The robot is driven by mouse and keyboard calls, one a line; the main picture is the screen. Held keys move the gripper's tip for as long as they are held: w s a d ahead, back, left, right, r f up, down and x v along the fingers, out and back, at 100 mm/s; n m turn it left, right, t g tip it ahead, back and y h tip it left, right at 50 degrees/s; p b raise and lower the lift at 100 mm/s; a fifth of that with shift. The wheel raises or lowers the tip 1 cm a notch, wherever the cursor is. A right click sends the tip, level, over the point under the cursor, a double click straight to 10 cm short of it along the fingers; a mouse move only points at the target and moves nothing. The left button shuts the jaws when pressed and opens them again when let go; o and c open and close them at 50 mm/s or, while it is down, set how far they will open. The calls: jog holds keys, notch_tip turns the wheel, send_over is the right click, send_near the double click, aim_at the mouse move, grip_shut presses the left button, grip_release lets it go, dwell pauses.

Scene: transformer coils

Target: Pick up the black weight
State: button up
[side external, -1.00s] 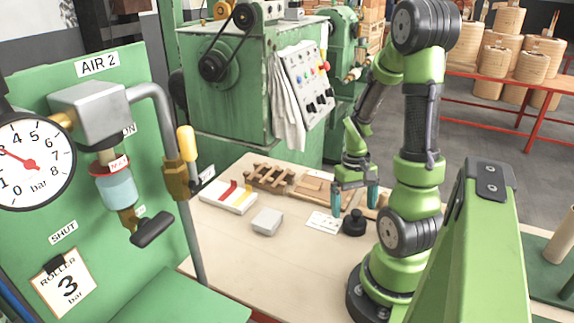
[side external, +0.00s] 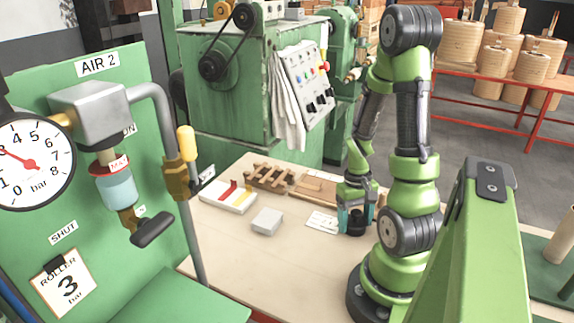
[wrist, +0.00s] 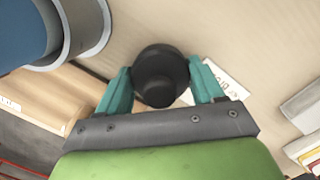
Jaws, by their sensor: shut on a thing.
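The black weight (wrist: 161,75) is a round, dark, knobbed piece between the two teal fingers of my gripper (wrist: 160,88) in the wrist view. My gripper is shut on it, with one finger at each side. In the side external view my gripper (side external: 355,222) points down at the table close to my arm's base, with the black weight (side external: 354,226) between its fingers. The weight is partly hidden there by the fingers. It appears to be at table height; I cannot tell whether it touches the table.
A white card (side external: 322,222) lies just left of the weight. A grey block (side external: 267,221), a white tray (side external: 228,196) with red and yellow pieces, a wooden rack (side external: 270,177) and a wooden board (side external: 316,187) are on the table. The front of the table is clear.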

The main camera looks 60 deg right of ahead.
jog(key=c, duration=0.5)
